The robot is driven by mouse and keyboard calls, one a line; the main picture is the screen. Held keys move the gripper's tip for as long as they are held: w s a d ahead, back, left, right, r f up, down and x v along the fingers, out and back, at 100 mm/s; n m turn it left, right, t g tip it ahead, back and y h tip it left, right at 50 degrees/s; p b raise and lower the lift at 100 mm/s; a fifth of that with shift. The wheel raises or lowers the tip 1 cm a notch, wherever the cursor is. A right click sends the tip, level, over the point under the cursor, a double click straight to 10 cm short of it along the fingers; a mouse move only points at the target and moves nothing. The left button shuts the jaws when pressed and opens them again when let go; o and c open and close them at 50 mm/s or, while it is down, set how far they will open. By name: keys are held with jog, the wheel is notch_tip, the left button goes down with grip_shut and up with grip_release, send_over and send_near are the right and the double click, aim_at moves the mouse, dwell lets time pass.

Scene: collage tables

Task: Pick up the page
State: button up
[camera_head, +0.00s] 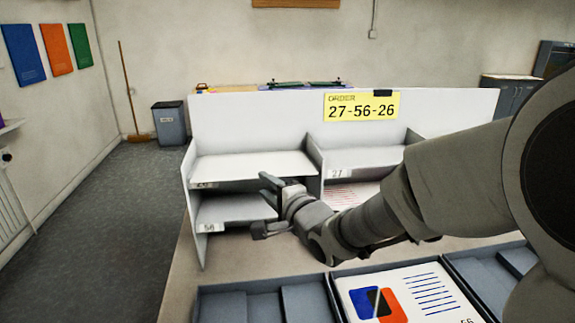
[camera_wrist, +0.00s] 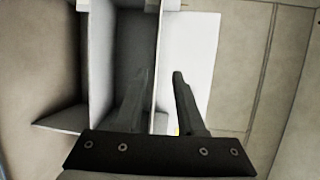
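A white page (camera_head: 403,297) with blue and orange shapes, a dark overlap and blue lines lies in the middle front tray; a number, seemingly 56, is at its lower right. Another page (camera_head: 352,194), with red lines, lies in the lower right compartment of the white sorter. My gripper (camera_head: 264,206) is in front of the left compartments, away from the tray page. In the wrist view my gripper (camera_wrist: 163,74) is open, with nothing visible held between its fingers. The sorter's wall (camera_wrist: 101,60) is there too.
The white sorter (camera_head: 250,120) has labelled compartments, including 56 and 27. A yellow order sign (camera_head: 361,106) reads 27-56-26. Grey trays (camera_head: 237,308) line the table's front edge. My arm covers the right side.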

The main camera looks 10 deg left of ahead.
aim_at(256, 178)
jog(key=x, duration=0.4)
jog(key=b+x, duration=0.1)
jog(key=x, duration=0.1)
jog(key=shift+w+f, duration=0.4)
jog(key=shift+w+a, duration=0.35)
jog(key=shift+w, duration=0.1)
grip_shut()
